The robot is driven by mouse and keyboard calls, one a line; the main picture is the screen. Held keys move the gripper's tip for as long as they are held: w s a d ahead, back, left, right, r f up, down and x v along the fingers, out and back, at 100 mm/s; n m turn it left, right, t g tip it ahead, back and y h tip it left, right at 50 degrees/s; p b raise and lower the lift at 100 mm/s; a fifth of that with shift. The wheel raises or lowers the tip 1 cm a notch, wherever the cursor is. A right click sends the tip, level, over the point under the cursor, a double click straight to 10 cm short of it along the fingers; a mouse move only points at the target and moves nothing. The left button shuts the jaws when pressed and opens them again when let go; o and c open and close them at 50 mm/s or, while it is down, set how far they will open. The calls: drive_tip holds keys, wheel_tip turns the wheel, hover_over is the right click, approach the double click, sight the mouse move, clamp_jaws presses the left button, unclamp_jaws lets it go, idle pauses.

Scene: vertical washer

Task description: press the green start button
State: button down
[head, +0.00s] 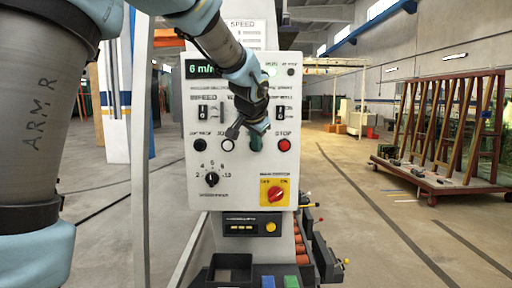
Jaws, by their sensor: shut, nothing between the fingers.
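The white control panel (240,190) faces me in the middle of the head view. My gripper (256,128) is shut and empty, in front of the panel's middle button row. It covers most of the spot between the white jog button (227,145) and the red stop button (284,145). The green start button is largely hidden there; only a dark green patch shows at the fingertips. I cannot tell whether the fingertips touch it.
A black button (200,145) is at the row's left end. Below are a black speed dial (211,179) and a red-and-yellow main switch (275,194). A green display (200,69) is at upper left. A wooden rack cart (440,175) stands far right, with open floor between.

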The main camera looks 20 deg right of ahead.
drive_tip(key=shift+s, duration=0.1)
drive_tip(key=shift+s+a+b, duration=0.35)
drive_tip(key=shift+s+b, duration=0.35)
drive_tip(key=shift+s, duration=0.05)
